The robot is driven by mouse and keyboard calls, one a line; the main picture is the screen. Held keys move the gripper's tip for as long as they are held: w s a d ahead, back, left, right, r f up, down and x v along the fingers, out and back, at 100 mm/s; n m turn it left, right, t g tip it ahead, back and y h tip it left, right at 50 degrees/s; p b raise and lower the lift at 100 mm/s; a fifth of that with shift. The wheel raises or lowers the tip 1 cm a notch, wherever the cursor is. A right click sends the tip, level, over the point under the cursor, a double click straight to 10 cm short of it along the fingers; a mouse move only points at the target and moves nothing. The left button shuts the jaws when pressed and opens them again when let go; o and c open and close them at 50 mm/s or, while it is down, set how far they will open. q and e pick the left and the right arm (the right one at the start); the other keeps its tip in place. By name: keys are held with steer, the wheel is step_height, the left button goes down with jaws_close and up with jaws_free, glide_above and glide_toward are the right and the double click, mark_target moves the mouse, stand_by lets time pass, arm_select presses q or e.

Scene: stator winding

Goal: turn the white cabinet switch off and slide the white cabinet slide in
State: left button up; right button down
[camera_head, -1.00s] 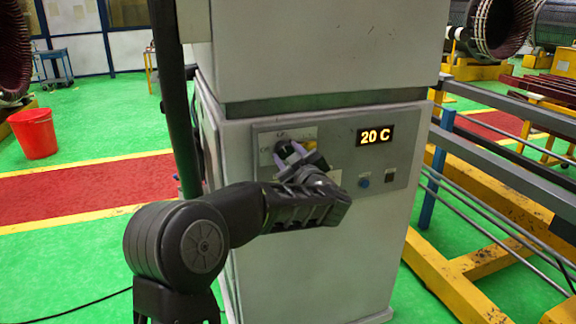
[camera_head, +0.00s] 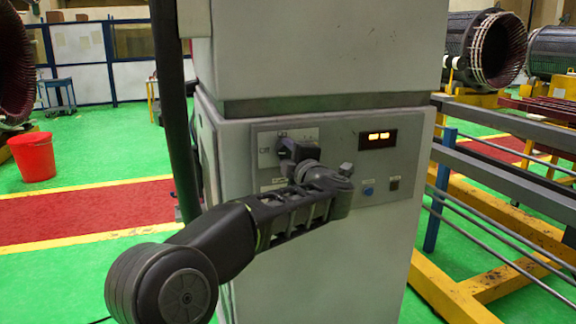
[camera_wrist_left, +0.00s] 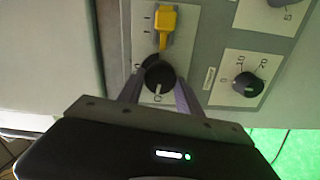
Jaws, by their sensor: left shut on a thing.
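The white cabinet (camera_head: 320,80) stands in the middle of the head view with a grey control panel (camera_head: 410,150). Its black switch knob (camera_head: 287,152) is at the panel's left, on a light plate. My left gripper (camera_head: 296,165) is at this knob. In the left wrist view the gripper's fingers (camera_wrist_left: 158,95) are on both sides of the black knob (camera_wrist_left: 158,76), closed on it. A yellow slide-like piece (camera_wrist_left: 165,25) sits on the same plate, apart from the fingers. I cannot make it out in the head view. My right gripper is out of view.
The panel's display (camera_head: 378,139) shows two lit bars, with a blue button (camera_head: 368,190) below. Another black knob (camera_wrist_left: 248,85) with a number scale sits beside the fingers. Metal rails (camera_head: 490,170) and yellow frames stand at right. A red bucket (camera_head: 33,157) stands far left.

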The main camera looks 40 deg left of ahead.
arm_select(q)
steer(key=shift+f+n+b, duration=0.1)
steer(key=shift+n+b, duration=0.45)
steer(key=shift+n, duration=0.25)
steer(key=o, duration=1.4)
steer(key=shift+c, duration=0.2)
steer(key=b+v, duration=0.1)
steer(key=v, duration=0.6)
steer(key=shift+s+d, duration=0.25)
steer(key=shift+d, duration=0.1)
steer(key=shift+w, duration=0.1)
